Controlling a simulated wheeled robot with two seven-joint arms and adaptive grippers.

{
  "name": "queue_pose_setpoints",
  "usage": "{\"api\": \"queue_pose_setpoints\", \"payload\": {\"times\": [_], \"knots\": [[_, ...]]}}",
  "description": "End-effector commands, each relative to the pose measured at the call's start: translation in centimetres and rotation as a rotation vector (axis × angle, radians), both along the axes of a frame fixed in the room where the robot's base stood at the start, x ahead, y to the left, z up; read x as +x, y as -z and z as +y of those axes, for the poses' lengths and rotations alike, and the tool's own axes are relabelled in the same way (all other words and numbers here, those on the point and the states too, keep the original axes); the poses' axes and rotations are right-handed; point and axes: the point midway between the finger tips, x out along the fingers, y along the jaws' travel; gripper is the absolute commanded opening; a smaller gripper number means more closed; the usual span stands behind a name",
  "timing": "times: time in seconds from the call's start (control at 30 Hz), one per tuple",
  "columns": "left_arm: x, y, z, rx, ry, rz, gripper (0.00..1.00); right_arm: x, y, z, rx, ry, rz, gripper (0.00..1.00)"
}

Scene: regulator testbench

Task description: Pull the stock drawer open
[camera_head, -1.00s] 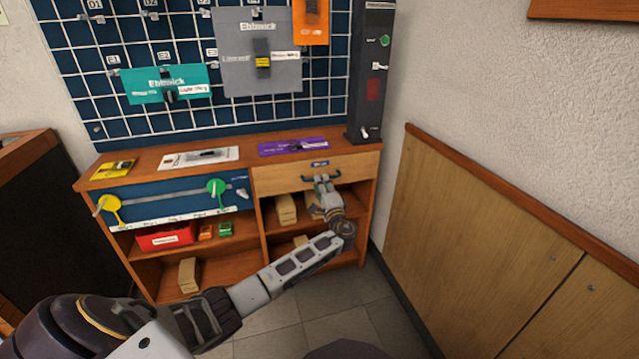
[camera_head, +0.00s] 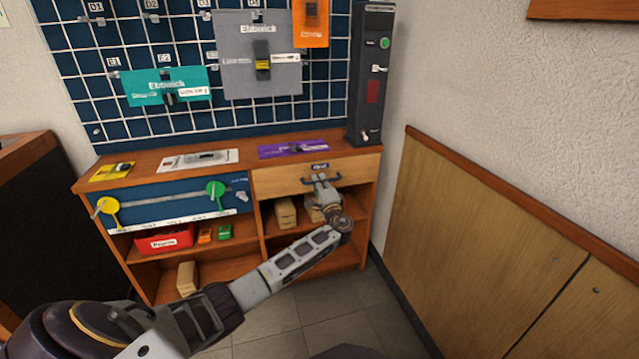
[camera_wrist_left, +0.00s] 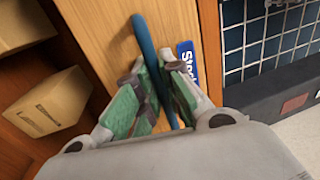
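The stock drawer (camera_head: 275,181) is the light wooden front at the upper right of the cabinet, with a small blue label above its handle. It looks flush with the cabinet, closed. Its dark blue bar handle (camera_head: 306,182) is partly covered by my left gripper (camera_head: 321,179). In the left wrist view the handle (camera_wrist_left: 145,38) runs between the green-padded fingers of the left gripper (camera_wrist_left: 154,75), which are close together on both sides of it and look shut on it. Part of the label (camera_wrist_left: 187,62) shows beside the handle. My right gripper is in neither view.
Open shelves below hold cardboard boxes (camera_head: 286,213) and a red bin (camera_head: 164,239). A blue panel (camera_head: 165,200) with yellow and green knobs is left of the drawer. A dark upright unit (camera_head: 371,80) stands on the cabinet top. Floor (camera_head: 335,305) in front is clear.

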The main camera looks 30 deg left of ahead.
Motion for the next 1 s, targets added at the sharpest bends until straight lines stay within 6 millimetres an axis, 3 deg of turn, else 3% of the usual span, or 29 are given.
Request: {"api": "queue_pose_setpoints", "payload": {"times": [0.57, 1.0], "knots": [[-0.6, 0.0, -0.8, -0.002, 0.002, 0.001, 0.0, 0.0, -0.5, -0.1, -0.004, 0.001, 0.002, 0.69], [-4.8, 0.0, -5.8, -0.004, 0.003, 0.003, 0.0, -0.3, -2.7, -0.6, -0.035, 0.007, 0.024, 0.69]]}}
